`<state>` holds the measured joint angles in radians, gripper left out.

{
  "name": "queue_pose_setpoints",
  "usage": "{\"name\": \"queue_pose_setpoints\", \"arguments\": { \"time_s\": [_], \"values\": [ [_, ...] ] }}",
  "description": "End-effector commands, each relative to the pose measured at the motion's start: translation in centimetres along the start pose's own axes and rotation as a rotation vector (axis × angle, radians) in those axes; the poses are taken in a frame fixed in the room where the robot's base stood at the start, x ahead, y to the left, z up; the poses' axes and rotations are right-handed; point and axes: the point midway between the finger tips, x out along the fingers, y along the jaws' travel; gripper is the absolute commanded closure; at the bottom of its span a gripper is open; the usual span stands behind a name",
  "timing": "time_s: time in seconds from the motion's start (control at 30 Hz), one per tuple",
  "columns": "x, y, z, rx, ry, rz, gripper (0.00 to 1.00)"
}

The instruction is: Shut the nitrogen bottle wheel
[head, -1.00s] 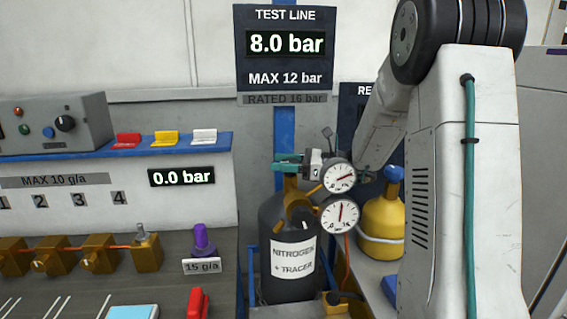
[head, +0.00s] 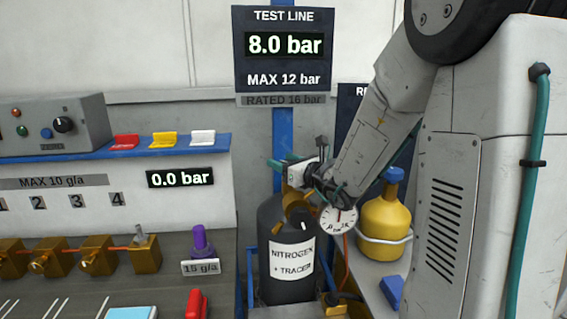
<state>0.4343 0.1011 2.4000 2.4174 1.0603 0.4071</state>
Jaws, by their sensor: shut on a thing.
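The black nitrogen bottle (head: 291,271), labelled "NITROGEN + TRACER", stands upright in the middle of the head view. My gripper (head: 284,168) is at the top of the bottle, shut on the bottle's wheel, of which only a bit of teal shows. My gripper and wrist hide most of the wheel and the valve. The lower round gauge (head: 338,219) on the regulator is partly covered by my wrist. The upper gauge is hidden behind my wrist.
The test line display (head: 284,45) reads 8.0 bar, and a smaller display (head: 180,178) reads 0.0 bar. A yellow bottle (head: 385,220) stands right of the nitrogen bottle. A bench with brass valves (head: 97,256) and a purple-topped part (head: 200,241) lies to the left.

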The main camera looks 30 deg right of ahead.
Motion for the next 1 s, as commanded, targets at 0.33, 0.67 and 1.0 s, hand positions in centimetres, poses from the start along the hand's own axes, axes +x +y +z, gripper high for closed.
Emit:
{"name": "queue_pose_setpoints", "arguments": {
  "time_s": [0.33, 0.67, 1.0],
  "values": [
    [-0.01, -0.18, -0.03, 0.0, 0.0, -0.158, 0.7],
    [-0.03, -0.35, -0.04, 0.0, 0.0, -0.196, 0.7],
    [-0.02, -0.37, -0.01, 0.0, -0.001, -0.195, 0.28]
  ]
}}
